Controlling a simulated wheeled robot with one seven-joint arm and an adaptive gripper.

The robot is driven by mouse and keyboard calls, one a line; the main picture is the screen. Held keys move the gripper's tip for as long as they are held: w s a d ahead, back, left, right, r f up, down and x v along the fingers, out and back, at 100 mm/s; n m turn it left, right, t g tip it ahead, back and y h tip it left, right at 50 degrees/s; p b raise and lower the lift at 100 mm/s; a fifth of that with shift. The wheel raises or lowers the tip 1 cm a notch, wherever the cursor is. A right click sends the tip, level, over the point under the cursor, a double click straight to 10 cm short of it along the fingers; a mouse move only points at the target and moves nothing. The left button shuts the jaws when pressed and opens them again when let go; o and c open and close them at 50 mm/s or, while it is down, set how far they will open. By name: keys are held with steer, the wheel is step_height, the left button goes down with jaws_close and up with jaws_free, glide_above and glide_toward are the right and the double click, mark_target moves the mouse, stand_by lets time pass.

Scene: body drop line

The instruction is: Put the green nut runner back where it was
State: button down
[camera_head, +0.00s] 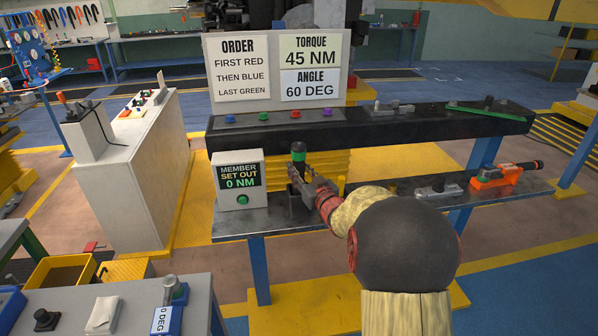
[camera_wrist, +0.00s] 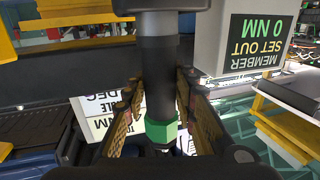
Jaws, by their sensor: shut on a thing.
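The green nut runner (camera_head: 298,152) stands upright at the left part of the dark lower shelf, just right of the display box. Its black top and green band show above my gripper (camera_head: 306,184), which is shut around its body. In the wrist view, which is upside down, my gripper (camera_wrist: 160,100) has a finger on each side of the dark shaft (camera_wrist: 158,70), with the green band (camera_wrist: 162,132) below. A dark grey holder (camera_head: 297,208) is under the gripper. I cannot tell whether the runner sits in it or just above it.
The display box (camera_head: 240,180) reading "MEMBER SET OUT 0 NM" is close on the left. The black upper ledge (camera_head: 365,125) with coloured buttons runs behind. An orange tool (camera_head: 495,177) and a grey block (camera_head: 438,190) lie farther right on the shelf.

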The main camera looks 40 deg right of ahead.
steer(key=c, duration=1.9)
jaws_free()
steer(key=shift+f, duration=0.2)
steer(key=o, duration=0.4)
steer(key=shift+c, duration=0.2)
steer(key=shift+o, duration=0.6)
steer(key=shift+r, duration=0.15)
steer(key=shift+r, duration=0.1)
